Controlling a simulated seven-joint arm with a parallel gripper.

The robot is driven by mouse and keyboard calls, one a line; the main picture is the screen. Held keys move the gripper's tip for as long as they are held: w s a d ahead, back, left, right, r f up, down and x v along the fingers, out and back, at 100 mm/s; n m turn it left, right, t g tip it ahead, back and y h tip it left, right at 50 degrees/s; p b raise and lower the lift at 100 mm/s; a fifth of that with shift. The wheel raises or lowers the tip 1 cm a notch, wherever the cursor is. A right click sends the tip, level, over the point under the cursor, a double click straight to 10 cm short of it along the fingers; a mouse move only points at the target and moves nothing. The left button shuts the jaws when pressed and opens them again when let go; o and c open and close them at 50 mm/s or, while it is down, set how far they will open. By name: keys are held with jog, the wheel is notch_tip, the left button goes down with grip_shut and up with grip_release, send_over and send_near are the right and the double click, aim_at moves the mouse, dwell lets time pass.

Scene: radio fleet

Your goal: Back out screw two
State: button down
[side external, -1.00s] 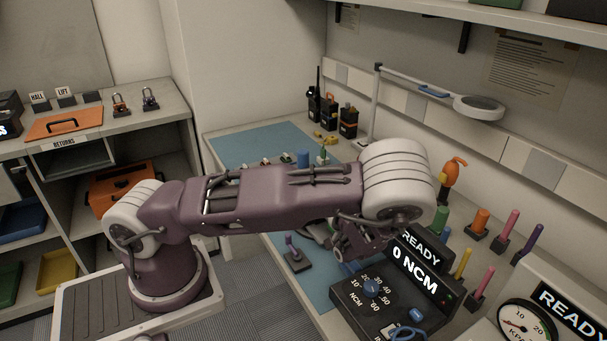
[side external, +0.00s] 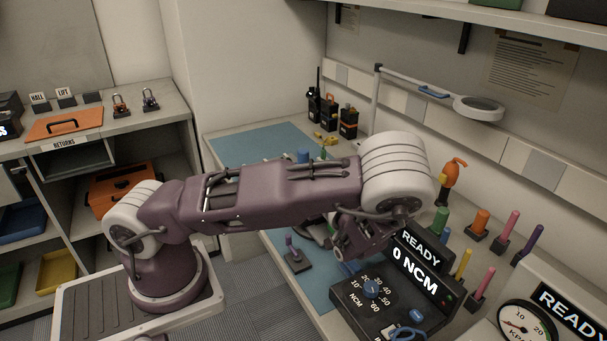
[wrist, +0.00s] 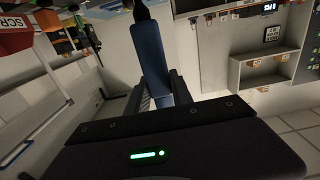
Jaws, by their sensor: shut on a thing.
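My gripper (wrist: 160,92) is shut on a blue, bar-like tool handle (wrist: 150,48), which reaches away from the fingers to a dark end at the top of the wrist view. In the side external view my gripper (side external: 352,243) is partly hidden under my wrist, close to the left of the torque unit (side external: 358,310). That unit shows READY and 0 NCM on its screen (side external: 413,269) and has a blue knob (side external: 372,288). I cannot make out screw two or any screw in either view.
A blue mat (side external: 250,143) covers the bench's far left. Several radios (side external: 348,122) stand at the back wall, beside a magnifier lamp (side external: 478,105). Several coloured upright tools (side external: 508,228) stand on the right. A pressure gauge (side external: 525,325) is at front right. A small purple-topped stand (side external: 297,258) sits below my arm.

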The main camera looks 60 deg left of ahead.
aim_at(307, 156)
dwell(0.6)
jog(key=shift+r, duration=2.6)
jog(key=shift+w+r, duration=0.1)
